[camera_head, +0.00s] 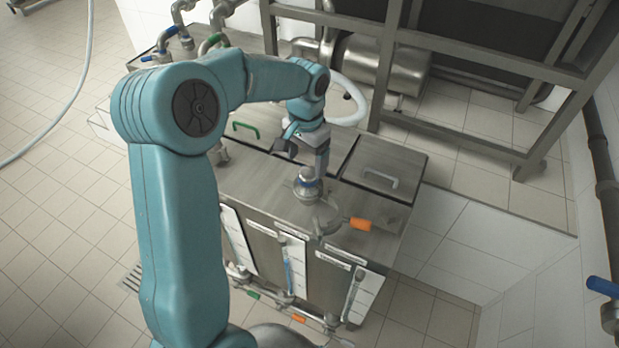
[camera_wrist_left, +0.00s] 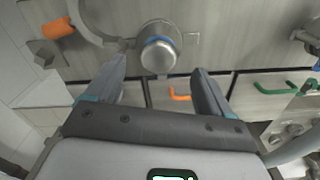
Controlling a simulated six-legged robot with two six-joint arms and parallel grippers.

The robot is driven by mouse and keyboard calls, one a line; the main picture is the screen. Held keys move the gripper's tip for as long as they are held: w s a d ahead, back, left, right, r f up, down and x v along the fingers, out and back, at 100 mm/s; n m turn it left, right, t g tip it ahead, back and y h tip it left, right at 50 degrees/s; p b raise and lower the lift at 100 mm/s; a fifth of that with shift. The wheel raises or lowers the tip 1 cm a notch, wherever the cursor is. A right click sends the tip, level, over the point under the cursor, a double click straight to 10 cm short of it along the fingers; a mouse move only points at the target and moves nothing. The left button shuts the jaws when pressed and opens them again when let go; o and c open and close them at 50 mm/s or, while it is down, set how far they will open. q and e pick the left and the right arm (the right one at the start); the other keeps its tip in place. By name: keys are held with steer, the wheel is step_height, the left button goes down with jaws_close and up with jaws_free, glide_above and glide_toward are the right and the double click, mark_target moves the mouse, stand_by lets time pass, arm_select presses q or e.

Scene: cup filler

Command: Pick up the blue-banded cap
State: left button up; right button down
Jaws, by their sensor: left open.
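The blue-banded cap (camera_head: 307,187) is a round silver metal piece on top of the steel tank cabinet. In the left wrist view the cap (camera_wrist_left: 160,57) is at upper centre, and its blue band shows as an arc near its top. My left gripper (camera_head: 308,157) reaches over the cabinet just by the cap. In the wrist view its two dark fingers (camera_wrist_left: 159,68) are spread apart and empty, with the cap beyond and between their tips. I cannot tell the exact gap between fingertips and cap. My right gripper is not in view.
An orange-handled pipe fitting (camera_head: 360,223) is close beside the cap. A lid with a grey handle (camera_head: 380,178) is to the right, and a green handle (camera_head: 246,130) to the left. An orange lid handle (camera_wrist_left: 180,95) shows between the fingers. A steel frame (camera_head: 450,58) stands behind.

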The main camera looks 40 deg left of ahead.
mark_target(307, 172)
arm_select(q)
steer(key=shift+s+f, duration=0.1)
steer(key=shift+f, duration=0.2)
step_height(307, 172, down, 4)
steer(key=shift+p, duration=0.6)
steer(key=shift+d+f, duration=0.1)
steer(key=shift+f, duration=0.35)
steer(key=shift+c, duration=0.3)
steer(key=c, duration=1.2)
steer(key=shift+r, duration=0.1)
steer(key=shift+c, duration=0.2)
